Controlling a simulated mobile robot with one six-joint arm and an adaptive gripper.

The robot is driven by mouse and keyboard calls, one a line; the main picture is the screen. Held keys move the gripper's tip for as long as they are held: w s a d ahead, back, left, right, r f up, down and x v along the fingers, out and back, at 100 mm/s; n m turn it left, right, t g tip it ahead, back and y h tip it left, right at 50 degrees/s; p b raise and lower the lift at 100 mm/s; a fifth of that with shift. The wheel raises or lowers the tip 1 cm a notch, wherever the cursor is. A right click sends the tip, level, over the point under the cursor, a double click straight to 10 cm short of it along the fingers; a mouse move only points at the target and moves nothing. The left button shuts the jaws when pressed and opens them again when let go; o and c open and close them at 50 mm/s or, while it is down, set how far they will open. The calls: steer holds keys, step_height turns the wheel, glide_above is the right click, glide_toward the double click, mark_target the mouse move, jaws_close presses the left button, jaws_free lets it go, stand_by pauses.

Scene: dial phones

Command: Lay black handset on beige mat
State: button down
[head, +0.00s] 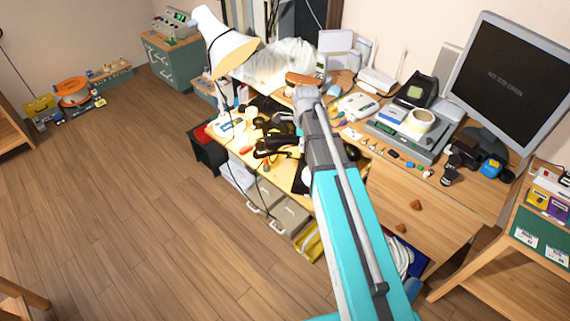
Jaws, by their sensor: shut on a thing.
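My turquoise and grey arm reaches from the bottom of the head view to the cluttered wooden desk. My gripper (268,150) is a small dark shape left of the arm's grey end, low over the desk's left part. It is shut on a dark, elongated thing that looks like the black handset (265,154). Dark items behind it blur their outlines, and I cannot tell whether the handset touches the desk. I cannot pick out the beige mat with certainty in the bright lamplit area; the arm hides part of the desk.
A white desk lamp (222,43) leans over the left desk. A brown object (303,79) lies behind the arm. A monitor (518,85), a tape roll (420,121) and small items crowd the right side. Grey boxes (290,217) stand below. The wooden floor (150,200) at left is clear.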

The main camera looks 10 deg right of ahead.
steer(key=shift+w+f, duration=0.1)
steer(key=shift+w+a+f+n+b, duration=0.1)
steer(key=shift+w+f+n+b, duration=0.35)
steer(key=shift+n, duration=0.15)
steer(key=w+a+f+n+b, duration=0.2)
steer(key=w+f+n+b, duration=0.8)
steer(key=n, duration=0.6)
steer(key=shift+w+a+n, duration=0.25)
steer(key=shift+w+n, duration=0.15)
steer(key=shift+w, duration=0.9)
steer(key=shift+f, duration=0.1)
steer(key=b, duration=0.6)
glide_above(287, 163)
step_height(287, 163, down, 6)
steer(key=shift+f, duration=0.1)
steer(key=shift+f+b, duration=1.8)
steer(key=shift+b, duration=0.25)
steer(key=shift+f, duration=0.1)
